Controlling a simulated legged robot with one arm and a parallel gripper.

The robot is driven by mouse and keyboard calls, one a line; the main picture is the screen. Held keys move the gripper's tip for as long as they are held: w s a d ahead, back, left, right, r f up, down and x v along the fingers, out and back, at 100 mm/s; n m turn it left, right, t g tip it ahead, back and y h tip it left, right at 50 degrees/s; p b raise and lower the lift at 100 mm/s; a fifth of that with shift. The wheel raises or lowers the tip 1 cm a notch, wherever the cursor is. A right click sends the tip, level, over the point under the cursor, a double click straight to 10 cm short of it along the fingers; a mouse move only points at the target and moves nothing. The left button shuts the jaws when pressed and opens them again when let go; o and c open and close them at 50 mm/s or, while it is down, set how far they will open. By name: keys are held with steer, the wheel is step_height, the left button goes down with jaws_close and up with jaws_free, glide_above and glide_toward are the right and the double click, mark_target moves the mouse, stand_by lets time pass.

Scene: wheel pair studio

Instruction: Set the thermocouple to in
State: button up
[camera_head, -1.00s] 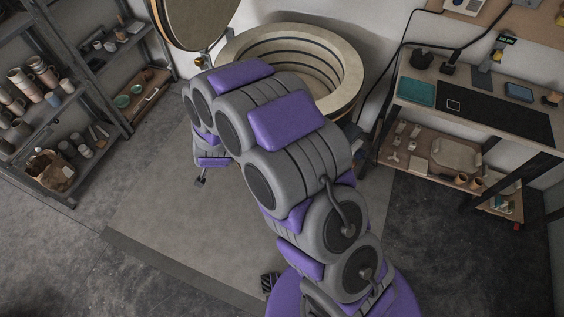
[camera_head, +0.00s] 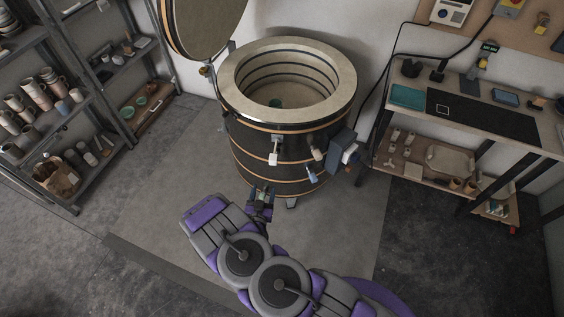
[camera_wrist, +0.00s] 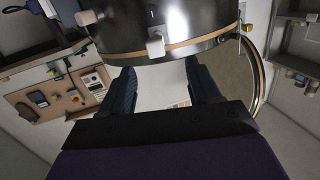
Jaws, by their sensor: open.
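The round kiln (camera_head: 240,160) stands open, with a dark banded side. Its front carries a white-ended fitting (camera_head: 274,156), a second pale fitting (camera_head: 317,154) and a blue-grey fitting (camera_head: 312,174). I cannot tell which one is the thermocouple, or how deep it sits. My gripper (camera_head: 262,198) is low in front of the kiln, below the white-ended fitting. In the wrist view my gripper (camera_wrist: 161,76) has its two dark fingers apart with nothing between them. A white block (camera_wrist: 155,45) on the kiln wall shows just beyond them, apart from the fingers.
The kiln lid (camera_head: 205,28) is raised at the back left. A dark box (camera_head: 342,148) is on the kiln's right side. A workbench (camera_head: 535,142) stands right, a shelf rack (camera_head: 75,120) left. The floor mat (camera_head: 160,205) left of the kiln is clear.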

mark_target(274, 157)
steer(key=shift+n+t, duration=0.3)
steer(key=shift+t, duration=0.3)
steer(key=w+d, duration=0.1)
steer(key=w, duration=0.4)
steer(key=w+d+b, duration=0.1)
steer(key=w, duration=0.4)
steer(key=w+d, duration=0.1)
steer(key=w, duration=0.4)
steer(key=shift+w+d+r, duration=0.1)
steer(key=shift+w+d, duration=0.05)
steer(key=shift+w, duration=0.25)
steer(key=shift+c, duration=0.3)
jaws_close()
